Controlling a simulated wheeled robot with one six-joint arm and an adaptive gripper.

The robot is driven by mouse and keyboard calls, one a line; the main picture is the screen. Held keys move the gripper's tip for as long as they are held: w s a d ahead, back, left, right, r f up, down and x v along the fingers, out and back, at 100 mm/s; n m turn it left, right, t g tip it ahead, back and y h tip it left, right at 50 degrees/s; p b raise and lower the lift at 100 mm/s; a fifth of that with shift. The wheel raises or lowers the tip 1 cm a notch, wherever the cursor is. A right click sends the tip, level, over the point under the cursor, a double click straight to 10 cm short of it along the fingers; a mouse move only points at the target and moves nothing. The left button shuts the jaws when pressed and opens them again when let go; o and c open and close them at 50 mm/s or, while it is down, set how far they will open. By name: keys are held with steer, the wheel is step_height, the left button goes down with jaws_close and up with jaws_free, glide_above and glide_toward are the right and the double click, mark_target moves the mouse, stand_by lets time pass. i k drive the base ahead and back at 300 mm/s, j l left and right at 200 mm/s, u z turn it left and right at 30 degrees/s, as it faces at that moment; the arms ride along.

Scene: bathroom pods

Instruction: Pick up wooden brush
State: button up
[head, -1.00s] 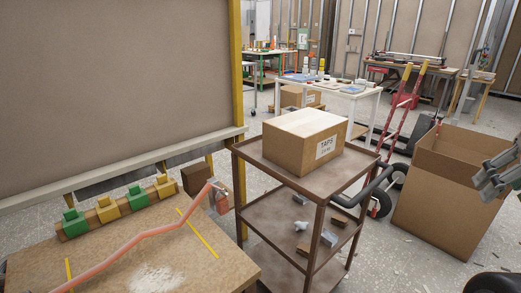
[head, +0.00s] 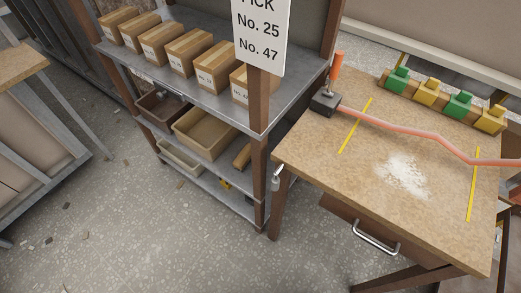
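I cannot make out a wooden brush for certain. A small tan-brown piece (head: 243,156) lies at the right end of the shelf rack's middle shelf, but it is too small to tell whether it is a brush. The wooden workbench (head: 322,165) at the right bears a patch of white powder (head: 405,175) and no brush that I can see. My gripper is not in view.
The metal shelf rack (head: 228,110) holds cardboard boxes (head: 186,52) on top and bins (head: 203,131) below. A pink-red pipe (head: 420,133) crosses the bench between yellow lines. A drawer handle (head: 376,238) juts from its front. The speckled floor (head: 150,235) is mostly clear.

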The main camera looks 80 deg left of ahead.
mark_target(241, 162)
steer(key=u, duration=2.95)
